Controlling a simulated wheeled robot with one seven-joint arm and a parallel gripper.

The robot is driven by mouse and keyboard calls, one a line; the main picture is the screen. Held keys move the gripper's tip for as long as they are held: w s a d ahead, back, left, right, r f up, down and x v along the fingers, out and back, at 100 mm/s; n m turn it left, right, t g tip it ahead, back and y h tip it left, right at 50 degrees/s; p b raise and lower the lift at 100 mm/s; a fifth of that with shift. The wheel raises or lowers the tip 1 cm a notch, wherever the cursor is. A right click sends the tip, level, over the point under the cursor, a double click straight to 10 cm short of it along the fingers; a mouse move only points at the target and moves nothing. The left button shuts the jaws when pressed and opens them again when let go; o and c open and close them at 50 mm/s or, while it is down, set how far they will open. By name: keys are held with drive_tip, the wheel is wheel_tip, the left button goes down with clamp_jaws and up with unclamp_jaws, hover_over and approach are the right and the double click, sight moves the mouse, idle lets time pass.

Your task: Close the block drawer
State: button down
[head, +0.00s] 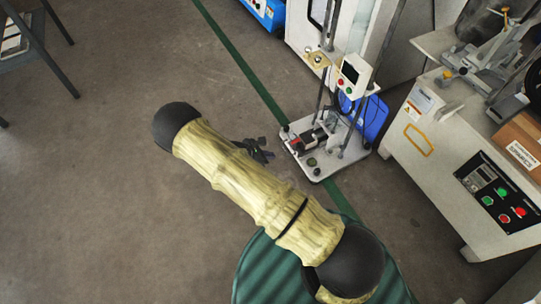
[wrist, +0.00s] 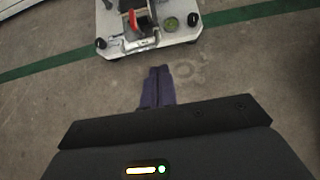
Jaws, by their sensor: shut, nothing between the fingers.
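My gripper (wrist: 158,72) is in the wrist view, its two dark fingers together with nothing between them, over bare floor. It also shows partly in the head view (head: 262,150), behind my yellowish arm link. I cannot make out a block drawer in either view. The part of the scene hidden behind my arm in the head view cannot be seen.
A white-based test stand (head: 318,168) stands on the floor just right of my gripper; its base edge (wrist: 150,48) is ahead in the wrist view. A machine with buttons (head: 440,150) is at right.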

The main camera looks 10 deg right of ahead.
sight(297, 153)
drive_tip(key=shift+w+d+f+b, duration=0.5)
drive_tip(key=shift+d+f+b, duration=0.5)
drive_tip(key=shift+d, duration=0.55)
drive_tip(key=shift+w+d+f+b, duration=0.65)
drive_tip(key=shift+d+b, duration=0.55)
drive_tip(key=shift+d, duration=0.35)
drive_tip(key=shift+w+d+f+b, duration=0.4)
drive_tip(key=shift+d+f+b, duration=0.6)
drive_tip(key=shift+d, duration=0.55)
drive_tip(key=shift+w+r, duration=0.1)
drive_tip(key=shift+w, duration=0.05)
